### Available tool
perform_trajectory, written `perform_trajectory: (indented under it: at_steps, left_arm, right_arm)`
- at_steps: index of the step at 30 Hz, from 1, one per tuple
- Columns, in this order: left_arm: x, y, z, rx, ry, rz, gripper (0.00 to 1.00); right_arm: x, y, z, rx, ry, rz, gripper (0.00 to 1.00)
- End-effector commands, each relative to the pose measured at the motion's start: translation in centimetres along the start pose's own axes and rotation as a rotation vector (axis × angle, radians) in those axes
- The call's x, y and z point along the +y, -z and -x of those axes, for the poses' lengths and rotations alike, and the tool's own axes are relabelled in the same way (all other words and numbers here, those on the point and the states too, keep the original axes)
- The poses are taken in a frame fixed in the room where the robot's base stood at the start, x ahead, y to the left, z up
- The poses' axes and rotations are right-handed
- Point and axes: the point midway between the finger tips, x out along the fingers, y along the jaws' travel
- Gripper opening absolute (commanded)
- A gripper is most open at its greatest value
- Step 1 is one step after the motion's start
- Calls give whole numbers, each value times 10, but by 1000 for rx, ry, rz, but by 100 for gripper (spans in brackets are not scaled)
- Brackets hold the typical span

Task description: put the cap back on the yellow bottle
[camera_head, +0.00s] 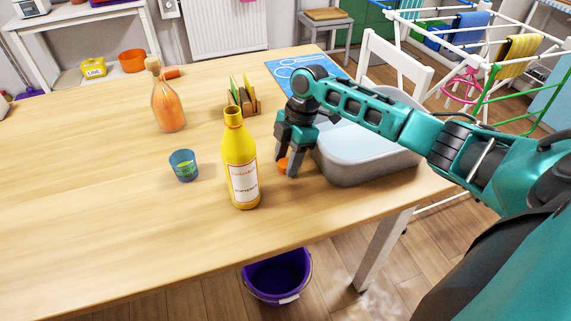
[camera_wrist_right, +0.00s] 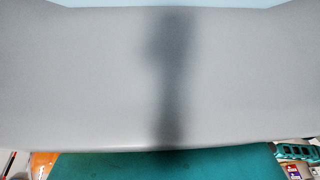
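The yellow bottle (camera_head: 240,165) stands upright on the wooden table with its neck bare at the top. A small orange cap (camera_head: 282,166) is low at the table, to the right of the bottle. My right gripper (camera_head: 286,163) points down at the cap, with its fingertips close around it and partly hiding it. I cannot tell whether the fingers press on the cap or are just beside it. The right wrist view is mostly filled by the grey tub wall (camera_wrist_right: 90,80), and the fingertips and cap cannot be made out there. My left gripper is not in view.
The grey tub (camera_head: 365,172) stands right beside my right gripper. A blue cup (camera_head: 184,165) is left of the yellow bottle. A glass bottle of orange liquid (camera_head: 167,105) and a wooden rack (camera_head: 243,100) stand farther back. The table's left front is clear. A purple bucket (camera_head: 277,277) is on the floor.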

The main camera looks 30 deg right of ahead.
Motion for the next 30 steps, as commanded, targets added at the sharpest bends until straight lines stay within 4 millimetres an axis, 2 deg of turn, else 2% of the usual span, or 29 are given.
perform_trajectory:
  at_steps: [2,11,18,23,26,30]
  left_arm:
    - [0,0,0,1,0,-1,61]
    - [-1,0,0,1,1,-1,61]
    - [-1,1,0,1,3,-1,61]
    - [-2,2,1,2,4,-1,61]
    - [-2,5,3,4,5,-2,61]
    - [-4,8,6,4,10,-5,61]
  right_arm:
    - [0,0,0,0,0,0,38]
    - [0,0,0,0,0,0,9]
    - [0,0,1,0,0,0,9]
    - [0,2,9,0,-1,0,9]
    - [1,5,20,1,-2,0,9]
    - [1,13,49,0,-5,1,9]
